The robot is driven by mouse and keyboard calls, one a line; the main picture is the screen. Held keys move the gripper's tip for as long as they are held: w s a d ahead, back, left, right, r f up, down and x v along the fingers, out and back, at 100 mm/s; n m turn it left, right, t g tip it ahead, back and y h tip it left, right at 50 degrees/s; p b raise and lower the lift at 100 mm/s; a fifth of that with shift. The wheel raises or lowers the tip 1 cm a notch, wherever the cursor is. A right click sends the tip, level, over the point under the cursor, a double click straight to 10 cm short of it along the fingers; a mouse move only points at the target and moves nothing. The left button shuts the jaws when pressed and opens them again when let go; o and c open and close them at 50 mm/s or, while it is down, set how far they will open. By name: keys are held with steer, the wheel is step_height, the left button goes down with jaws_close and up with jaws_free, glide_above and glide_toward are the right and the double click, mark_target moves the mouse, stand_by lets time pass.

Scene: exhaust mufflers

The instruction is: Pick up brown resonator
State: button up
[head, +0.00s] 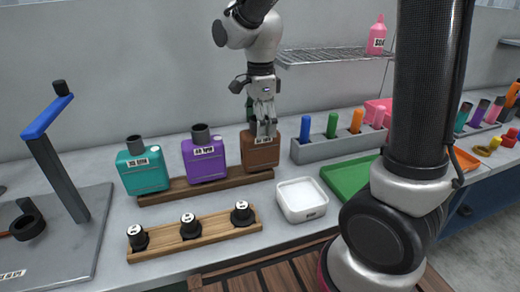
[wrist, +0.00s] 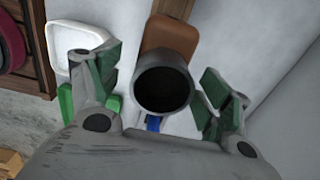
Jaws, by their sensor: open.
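The brown resonator (head: 261,153) stands upright at the right end of a wooden rack (head: 233,183) in the head view, with a white label on its front. My gripper (head: 265,130) points down right over its top and hides its neck. In the wrist view, its dark round neck (wrist: 163,86) lies between the two open green-padded fingers of my gripper (wrist: 158,82), with a gap visible on each side. Part of its brown body (wrist: 170,37) shows beyond the neck.
Purple (head: 205,160) and teal (head: 142,171) resonators stand left on the same rack. A white tray (head: 302,214) sits in front, near a green tray (head: 350,181). A grey rack (head: 312,152) with coloured cylinders is close on the right. A wire shelf (head: 325,57) hangs behind.

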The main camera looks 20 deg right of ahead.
mark_target(260, 149)
step_height(260, 149, down, 5)
steer(key=shift+w+r, duration=0.1)
steer(key=shift+r, duration=0.05)
steer(key=c, duration=0.8)
